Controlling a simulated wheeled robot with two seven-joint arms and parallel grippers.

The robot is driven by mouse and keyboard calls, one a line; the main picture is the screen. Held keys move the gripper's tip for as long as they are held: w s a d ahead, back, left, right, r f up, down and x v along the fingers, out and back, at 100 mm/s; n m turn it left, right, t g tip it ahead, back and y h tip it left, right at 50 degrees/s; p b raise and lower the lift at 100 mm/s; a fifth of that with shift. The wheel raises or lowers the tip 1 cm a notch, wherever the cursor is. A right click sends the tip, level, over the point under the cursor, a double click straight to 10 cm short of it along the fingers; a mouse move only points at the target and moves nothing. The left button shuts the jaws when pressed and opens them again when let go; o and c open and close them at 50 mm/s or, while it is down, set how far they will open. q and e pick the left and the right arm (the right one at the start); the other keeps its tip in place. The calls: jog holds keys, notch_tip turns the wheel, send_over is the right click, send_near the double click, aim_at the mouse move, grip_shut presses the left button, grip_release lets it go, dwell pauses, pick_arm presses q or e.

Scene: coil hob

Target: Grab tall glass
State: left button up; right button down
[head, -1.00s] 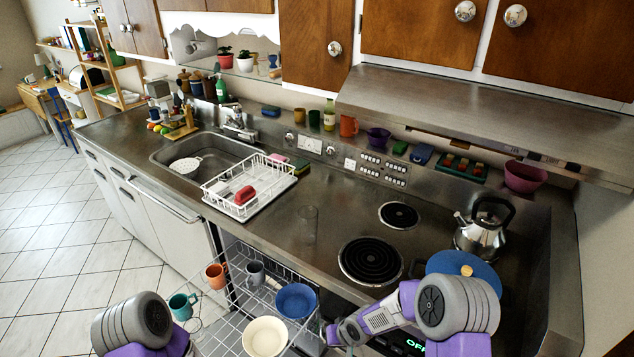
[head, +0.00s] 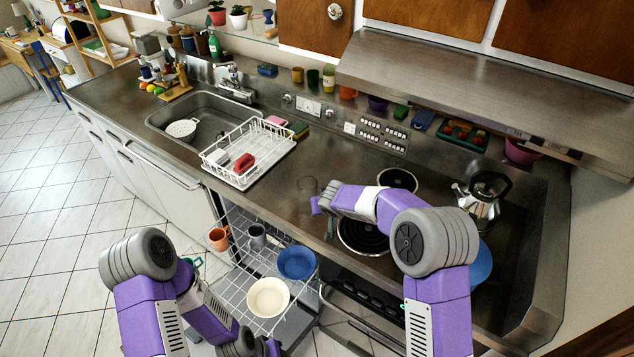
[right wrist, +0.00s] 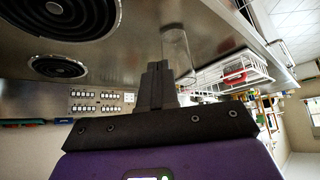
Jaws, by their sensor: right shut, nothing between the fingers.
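The tall glass (head: 308,187) is clear and hard to make out. It stands on the steel counter between the dish rack and the coil burners. In the right wrist view the glass (right wrist: 175,45) shows just beyond my fingertips. My right gripper (head: 317,205) is close to the glass over the counter's front part; its fingers (right wrist: 156,75) are together with nothing between them. Whether they touch the glass cannot be told. My left gripper (head: 262,347) is low at the bottom of the head view, by the dishwasher rack, and its fingers cannot be made out.
A white dish rack (head: 213,157) with a red item stands left of the glass. Coil burners (head: 362,236) and a kettle (head: 484,190) are to the right. Below, the open dishwasher rack (head: 243,272) holds a blue bowl (head: 296,262), a cream bowl (head: 268,297) and mugs.

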jog(key=p, duration=0.3)
send_near(308, 195)
jog(key=w+d+f, duration=0.1)
jog(key=w+d, duration=0.1)
jog(key=d, duration=0.1)
jog(key=w, duration=0.1)
jog(key=w+f, duration=0.1)
jog(key=w+a+f, duration=0.1)
jog(key=w, duration=0.1)
jog(key=shift+f, duration=0.1)
